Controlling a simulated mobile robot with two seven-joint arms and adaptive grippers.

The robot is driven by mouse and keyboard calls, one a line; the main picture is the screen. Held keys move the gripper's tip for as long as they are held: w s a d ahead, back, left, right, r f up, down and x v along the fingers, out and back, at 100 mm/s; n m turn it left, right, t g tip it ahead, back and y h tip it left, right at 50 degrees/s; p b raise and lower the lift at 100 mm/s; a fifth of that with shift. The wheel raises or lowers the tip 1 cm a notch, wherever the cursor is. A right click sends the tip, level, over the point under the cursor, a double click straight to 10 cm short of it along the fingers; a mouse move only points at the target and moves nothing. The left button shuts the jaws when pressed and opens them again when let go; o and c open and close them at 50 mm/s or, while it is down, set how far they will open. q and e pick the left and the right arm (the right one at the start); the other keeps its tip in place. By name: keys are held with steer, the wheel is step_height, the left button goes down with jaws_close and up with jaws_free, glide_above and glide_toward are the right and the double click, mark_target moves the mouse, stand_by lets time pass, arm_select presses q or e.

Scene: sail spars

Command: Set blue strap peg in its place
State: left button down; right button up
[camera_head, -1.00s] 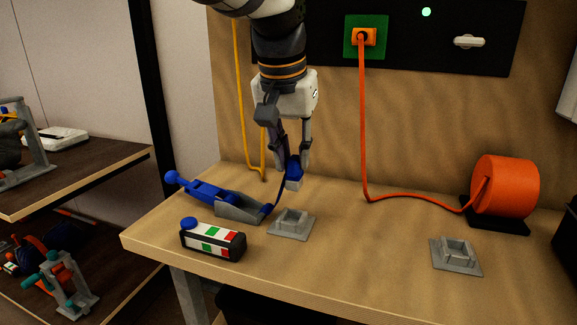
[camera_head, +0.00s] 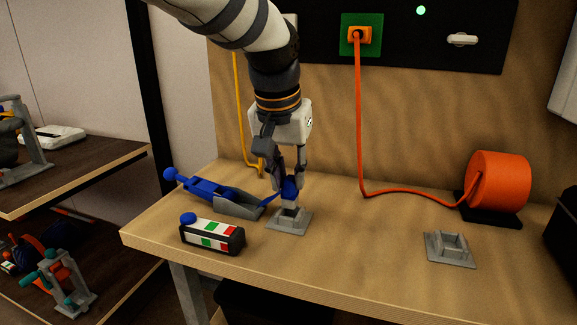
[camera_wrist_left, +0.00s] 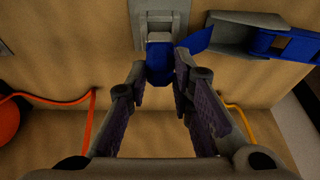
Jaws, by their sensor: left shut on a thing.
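The blue strap peg (camera_head: 290,189) is blue on top with a grey lower end. My left gripper (camera_head: 288,180) is shut on its blue part and points down. The peg is upright over the grey socket plate (camera_head: 273,226), its grey end at the socket's opening; I cannot tell how deep it sits. In the left wrist view the peg (camera_wrist_left: 159,62) is between the fingertips, in line with the socket plate (camera_wrist_left: 142,14). A blue strap runs from the peg to the blue ratchet tool (camera_head: 205,188) in a grey holder. My right gripper is not in view.
A black box with coloured squares and a blue knob (camera_head: 225,239) stands in front of the holder. A second grey socket plate (camera_head: 449,250) is empty at right. An orange reel (camera_head: 498,180) and its orange strap (camera_head: 363,130) are behind. The bench between the plates is clear.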

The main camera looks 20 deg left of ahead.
mark_target(288, 181)
arm_select(q)
steer(key=shift+f, duration=0.1)
stand_by(0.6)
steer(key=shift+f, duration=1.45)
steer(key=c, duration=1.3)
jaws_free()
steer(key=shift+c, duration=0.2)
steer(key=v, duration=1.2)
